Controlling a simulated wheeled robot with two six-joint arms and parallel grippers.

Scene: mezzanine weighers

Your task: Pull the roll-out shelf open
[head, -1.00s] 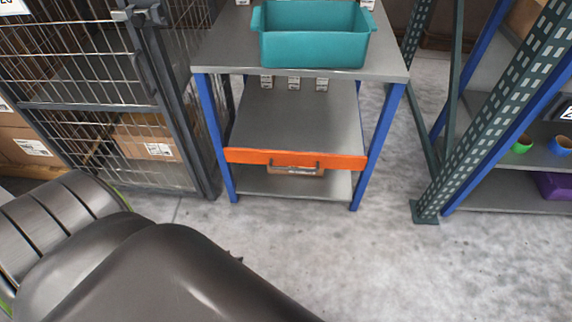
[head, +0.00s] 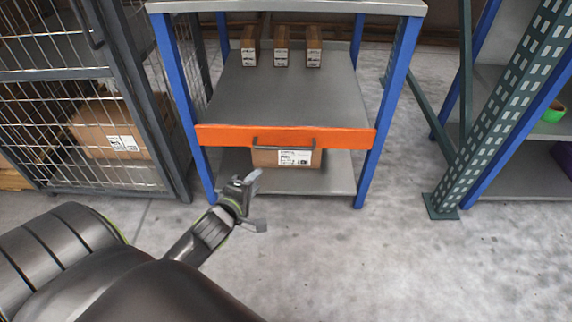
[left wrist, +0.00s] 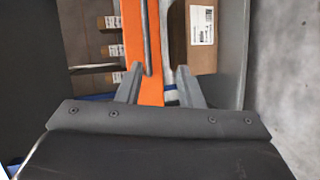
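The roll-out shelf (head: 280,88) is a grey deck with an orange front (head: 222,136), which spans the blue front legs of the rack and sits about level with them. A dark bar handle (head: 284,148) is fixed at the middle of the orange front. My left gripper (head: 257,202) is below and left of the handle, open and empty, apart from it. In the left wrist view, the fingers (left wrist: 160,84) stand apart, with the orange front (left wrist: 131,40) and the handle (left wrist: 147,40) beyond them. My right gripper is not in view.
Three small boxes (head: 282,46) stand at the back of the shelf. A labelled carton (head: 268,157) sits on the lower level behind the handle. A wire cage (head: 80,130) is at left, a green perforated upright (head: 490,125) at right. The floor in front is clear.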

